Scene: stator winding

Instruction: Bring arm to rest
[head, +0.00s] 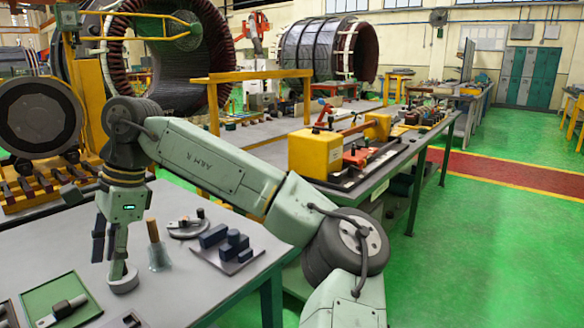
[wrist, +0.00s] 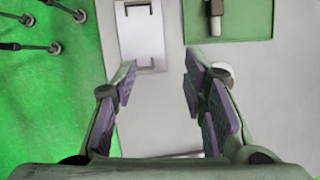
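My arm reaches over the grey table (head: 170,300) in the head view, bent at the elbow, with my gripper (head: 110,262) pointing down at the left. In the wrist view my gripper (wrist: 160,78) has its two dark-padded fingers well apart. Only bare tabletop and part of a white plate (wrist: 140,35) show between and beyond them. A pale round piece (head: 122,281) is at the lower finger in the head view; I cannot tell whether they touch.
A green mat (head: 45,298) with a metal tool lies in front of my gripper. A wooden-handled brush (head: 154,235), a round tool (head: 188,228) and dark blocks (head: 236,243) are to its right. A workbench with yellow machines (head: 315,152) stands behind. Green floor (head: 480,250) is clear at right.

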